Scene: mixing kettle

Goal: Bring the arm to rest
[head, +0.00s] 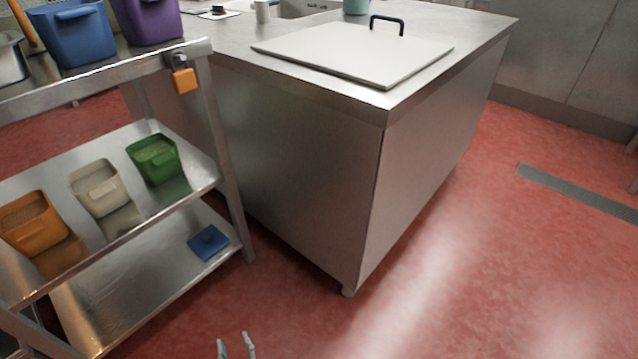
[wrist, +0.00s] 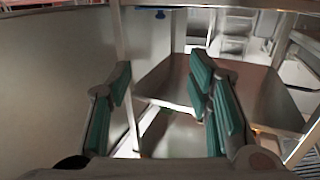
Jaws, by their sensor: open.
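My gripper (head: 236,346) shows at the bottom edge of the head view, low over the red floor, with only its fingertips in the picture. In the wrist view my gripper (wrist: 160,95) has its green-padded fingers spread wide apart, with nothing between them. The rest of my arm is out of the head view.
A steel shelf cart (head: 120,240) stands at the left with orange, cream and green bins and a blue lid (head: 208,243). A steel counter (head: 300,165) with a white lid (head: 355,50) fills the middle. The red floor (head: 480,270) at the right is clear.

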